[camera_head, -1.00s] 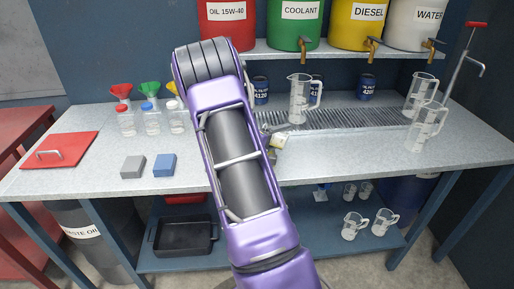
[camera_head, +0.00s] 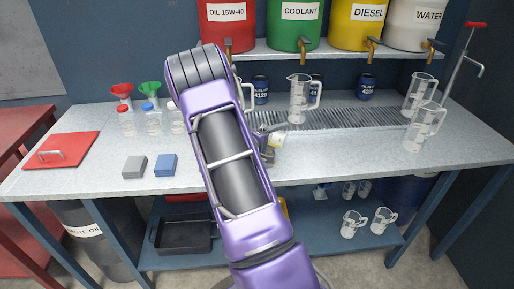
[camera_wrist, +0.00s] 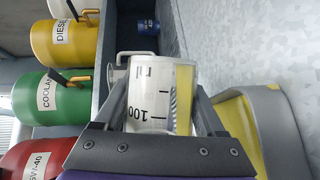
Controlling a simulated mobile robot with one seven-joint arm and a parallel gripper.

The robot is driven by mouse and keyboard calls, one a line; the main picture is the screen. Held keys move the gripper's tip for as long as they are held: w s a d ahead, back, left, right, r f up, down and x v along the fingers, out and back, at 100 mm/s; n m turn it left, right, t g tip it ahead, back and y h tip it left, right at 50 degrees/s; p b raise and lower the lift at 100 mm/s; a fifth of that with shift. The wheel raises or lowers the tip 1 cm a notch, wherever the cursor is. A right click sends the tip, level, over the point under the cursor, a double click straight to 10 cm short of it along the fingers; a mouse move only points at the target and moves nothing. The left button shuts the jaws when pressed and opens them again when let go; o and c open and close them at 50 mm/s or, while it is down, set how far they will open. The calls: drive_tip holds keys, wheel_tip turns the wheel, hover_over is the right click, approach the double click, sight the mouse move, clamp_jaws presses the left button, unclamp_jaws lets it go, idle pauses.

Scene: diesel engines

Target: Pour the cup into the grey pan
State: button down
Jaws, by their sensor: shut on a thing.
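My gripper (camera_wrist: 160,100) is shut on a clear measuring cup (camera_wrist: 150,88) with black "100" and "ml" marks. Yellow shows along the cup's right side in the wrist view and looks like liquid inside. In the head view, the small cup (camera_head: 275,140) shows just right of my arm, over the bench, and my arm hides much of the gripper. A grey-rimmed thing with yellow inside (camera_wrist: 286,125) is cut off at the right of the wrist view. It may be the grey pan; the head view does not show it clearly.
Clear jugs (camera_head: 298,98) stand by the slatted drain (camera_head: 350,117). Labelled drums (camera_head: 294,25) stand on the shelf above. Grey (camera_head: 134,166) and blue (camera_head: 165,165) blocks lie left of my arm. A black tray (camera_head: 183,235) is below.

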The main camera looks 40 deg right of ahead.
drive_tip(key=shift+r+n+h, duration=0.25)
drive_tip(key=shift+n+h, duration=0.05)
drive_tip(key=shift+n, duration=0.1)
idle(0.3)
drive_tip(key=shift+w+a+f+n, duration=0.1)
drive_tip(key=shift+w+f+n, duration=0.05)
drive_tip(key=shift+n, duration=0.15)
idle(0.3)
